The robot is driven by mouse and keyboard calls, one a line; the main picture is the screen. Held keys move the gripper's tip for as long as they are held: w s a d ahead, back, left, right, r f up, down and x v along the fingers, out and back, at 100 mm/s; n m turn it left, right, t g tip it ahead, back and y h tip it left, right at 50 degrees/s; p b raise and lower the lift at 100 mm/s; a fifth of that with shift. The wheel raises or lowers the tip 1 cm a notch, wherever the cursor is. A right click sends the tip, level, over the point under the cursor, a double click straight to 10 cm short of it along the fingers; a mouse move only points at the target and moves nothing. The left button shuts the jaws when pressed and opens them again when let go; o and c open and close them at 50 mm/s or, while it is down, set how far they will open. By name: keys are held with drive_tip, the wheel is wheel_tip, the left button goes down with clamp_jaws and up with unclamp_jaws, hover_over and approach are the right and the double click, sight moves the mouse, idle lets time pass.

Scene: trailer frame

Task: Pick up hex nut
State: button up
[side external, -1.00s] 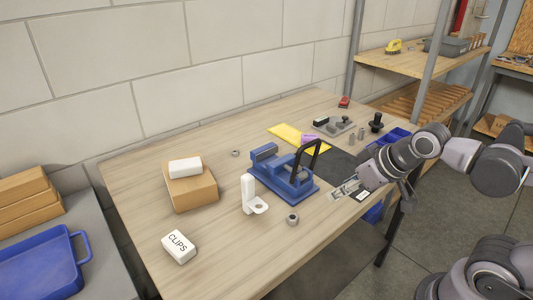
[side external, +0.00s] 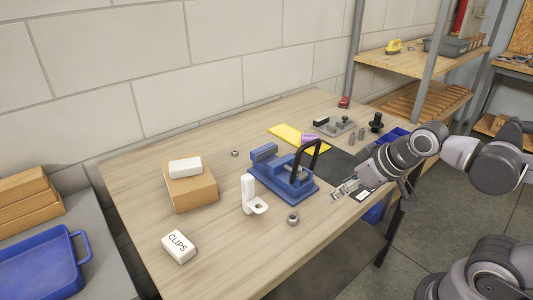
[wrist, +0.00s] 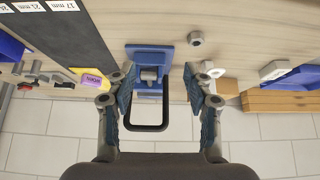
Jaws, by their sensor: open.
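A grey hex nut (side external: 293,218) lies flat on the wooden table near its front edge, beside the white bracket (side external: 250,198). In the wrist view this nut (wrist: 195,38) is beyond the right fingertip, to the right of the blue vise. A second, smaller-looking nut (side external: 235,153) lies farther back near the cardboard box; I cannot pick it out in the wrist view. My gripper (side external: 343,189) is above the table's front edge, to the right of the near nut and apart from it. In the wrist view my gripper (wrist: 160,78) is open and empty, fingers spread.
The blue vise (side external: 283,175) with its black handle stands left of my gripper. A cardboard box (side external: 190,190) and a white clips box (side external: 179,246) are at the left. A dark mat (side external: 340,162), a yellow piece (side external: 287,134) and small metal parts lie to the right.

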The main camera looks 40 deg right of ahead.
drive_tip(key=n, duration=0.1)
drive_tip(key=n+g, duration=0.7)
drive_tip(key=n, duration=0.8)
approach(293, 217)
drive_tip(key=shift+f, duration=4.25)
clamp_jaws()
